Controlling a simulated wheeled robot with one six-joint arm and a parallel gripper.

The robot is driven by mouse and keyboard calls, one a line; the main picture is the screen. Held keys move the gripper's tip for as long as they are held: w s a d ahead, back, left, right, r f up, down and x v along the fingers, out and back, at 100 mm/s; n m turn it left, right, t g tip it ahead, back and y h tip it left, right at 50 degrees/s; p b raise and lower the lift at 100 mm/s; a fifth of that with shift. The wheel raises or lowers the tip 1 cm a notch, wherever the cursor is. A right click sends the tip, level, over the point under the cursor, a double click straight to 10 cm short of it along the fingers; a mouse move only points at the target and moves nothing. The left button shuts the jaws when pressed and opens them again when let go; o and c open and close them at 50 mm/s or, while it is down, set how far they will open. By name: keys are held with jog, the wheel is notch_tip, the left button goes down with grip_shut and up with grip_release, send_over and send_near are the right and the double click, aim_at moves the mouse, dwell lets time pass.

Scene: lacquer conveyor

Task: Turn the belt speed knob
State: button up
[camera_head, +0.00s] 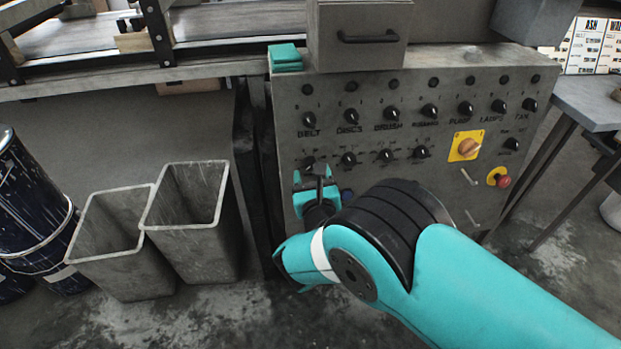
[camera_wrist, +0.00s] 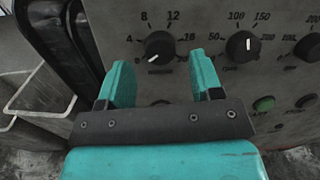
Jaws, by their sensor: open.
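A black round knob with a white pointer line (camera_wrist: 160,46) sits on the grey control panel in the wrist view, with scale numbers 8, 12 and 16 around it. Its pointer aims to the lower left. In the head view this knob (camera_head: 308,162) is the leftmost of the lower row, below the BELT switch (camera_head: 309,118), partly behind my gripper. My teal gripper (camera_wrist: 162,72) is open, its two fingers on either side of the knob's lower side in the picture. I cannot tell whether they touch it. My gripper (camera_head: 315,178) also shows in the head view.
A second knob (camera_wrist: 242,46) stands to the right, with a green button (camera_wrist: 263,103) below. The panel (camera_head: 290,92) also holds a yellow-plated rotary switch (camera_head: 467,146) and a red stop button (camera_head: 502,181). Two grey bins (camera_head: 187,240) stand at the left.

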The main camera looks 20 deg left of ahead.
jog(key=shift+x, duration=1.05)
jog(key=c, duration=0.9)
jog(key=shift+s+a, duration=0.1)
jog(key=shift+a, duration=0.05)
jog(key=shift+c, duration=0.2)
jog(key=shift+b, duration=0.35)
jog(key=shift+f+m, duration=0.1)
jog(key=shift+m, duration=0.2)
